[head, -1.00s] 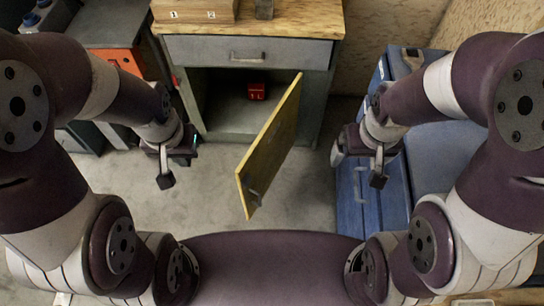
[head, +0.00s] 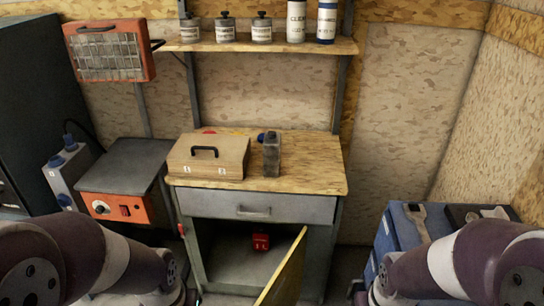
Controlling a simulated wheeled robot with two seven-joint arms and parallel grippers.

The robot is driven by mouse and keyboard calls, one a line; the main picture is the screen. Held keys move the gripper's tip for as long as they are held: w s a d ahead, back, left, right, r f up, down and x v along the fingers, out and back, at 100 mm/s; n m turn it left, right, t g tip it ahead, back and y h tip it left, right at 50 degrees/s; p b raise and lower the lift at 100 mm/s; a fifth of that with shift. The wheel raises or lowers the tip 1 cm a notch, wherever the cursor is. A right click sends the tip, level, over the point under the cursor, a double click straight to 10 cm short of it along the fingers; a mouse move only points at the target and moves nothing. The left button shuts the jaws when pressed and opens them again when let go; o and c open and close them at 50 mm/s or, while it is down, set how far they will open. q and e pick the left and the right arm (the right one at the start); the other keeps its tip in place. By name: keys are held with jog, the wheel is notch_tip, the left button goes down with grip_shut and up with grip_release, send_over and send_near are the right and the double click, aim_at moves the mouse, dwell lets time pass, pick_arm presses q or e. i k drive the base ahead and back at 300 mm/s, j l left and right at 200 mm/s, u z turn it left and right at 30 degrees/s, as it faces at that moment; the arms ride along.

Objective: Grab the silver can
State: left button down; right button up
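No can in view is plainly silver. A dark grey metal can-like container (head: 271,158) with a blue part near its top stands on the wooden worktop, right of a wooden box. I cannot tell which one the task means. Both my arms reach in at the bottom corners, low and apart from these containers. The fingers of both grippers are below the picture edge.
The bench (head: 255,208) has a closed drawer; its yellow-edged cabinet door (head: 284,272) hangs open, with a red object (head: 261,242) inside. A wooden box (head: 208,156) sits on top. An orange-fronted machine (head: 116,207) stands left, a blue chest (head: 400,222) right. The shelf (head: 240,45) is above.

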aim_at(271, 148)
jog(key=u, duration=0.8)
jog(key=i+j+u, duration=0.35)
jog(key=i+j, duration=0.6)
jog(key=j, duration=0.15)
jog(key=i+z, duration=0.15)
jog(key=z, duration=0.25)
jog(key=i+z, duration=0.2)
jog(key=z, duration=0.15)
jog(key=i+j+z, duration=0.15)
jog(key=z, duration=0.25)
jog(key=i+j+z, duration=0.1)
jog(key=z, duration=0.25)
